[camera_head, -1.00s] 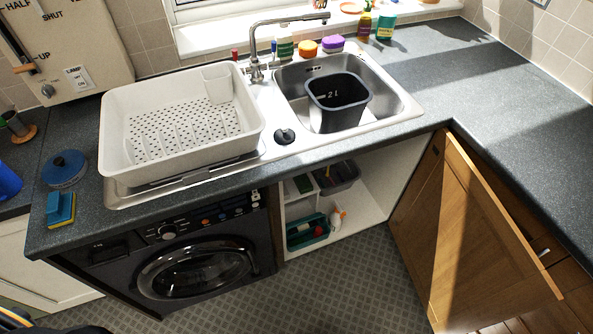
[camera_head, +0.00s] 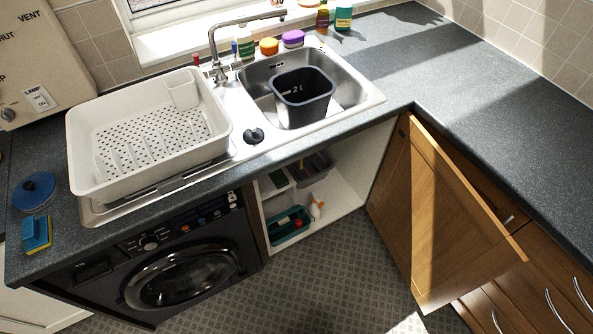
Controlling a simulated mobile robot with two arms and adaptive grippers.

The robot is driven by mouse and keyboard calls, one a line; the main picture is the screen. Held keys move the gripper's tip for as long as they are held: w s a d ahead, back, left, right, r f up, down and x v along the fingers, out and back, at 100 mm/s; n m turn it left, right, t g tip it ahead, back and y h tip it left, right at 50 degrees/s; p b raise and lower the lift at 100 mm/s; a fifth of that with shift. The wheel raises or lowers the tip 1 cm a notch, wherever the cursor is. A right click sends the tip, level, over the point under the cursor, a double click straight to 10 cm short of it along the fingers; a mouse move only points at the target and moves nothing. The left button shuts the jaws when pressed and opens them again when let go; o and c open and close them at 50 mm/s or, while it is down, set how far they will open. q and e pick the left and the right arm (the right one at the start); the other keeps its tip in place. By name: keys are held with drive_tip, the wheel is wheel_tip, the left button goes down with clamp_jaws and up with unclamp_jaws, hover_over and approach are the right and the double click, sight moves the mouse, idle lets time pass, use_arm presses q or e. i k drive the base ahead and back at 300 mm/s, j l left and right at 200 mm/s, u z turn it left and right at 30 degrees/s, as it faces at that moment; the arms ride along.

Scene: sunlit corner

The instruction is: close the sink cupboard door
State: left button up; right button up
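The sink cupboard door (camera_head: 437,222) is a wooden panel that stands wide open, hinged at the inner corner of the worktop on the right of the cupboard. It swings out over the floor towards the front right. The open sink cupboard (camera_head: 341,191) has a white interior under the sink (camera_head: 352,93). Inside it are a green caddy (camera_head: 290,226) with bottles, a grey bin and some shelves. Neither of my grippers is in view.
A black washing machine (camera_head: 180,272) stands left of the cupboard. Wooden drawers with metal handles (camera_head: 556,305) lie right of and behind the door. The tiled floor (camera_head: 340,280) before the cupboard is clear. A white dish rack (camera_head: 150,133) sits on the worktop.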

sight(446, 243)
drive_tip(key=l+u, duration=0.25)
drive_tip(key=l, duration=0.4)
drive_tip(key=l+u, duration=0.25)
drive_tip(key=l, duration=0.4)
drive_tip(key=k+l+z, duration=0.55)
drive_tip(key=z, duration=0.2)
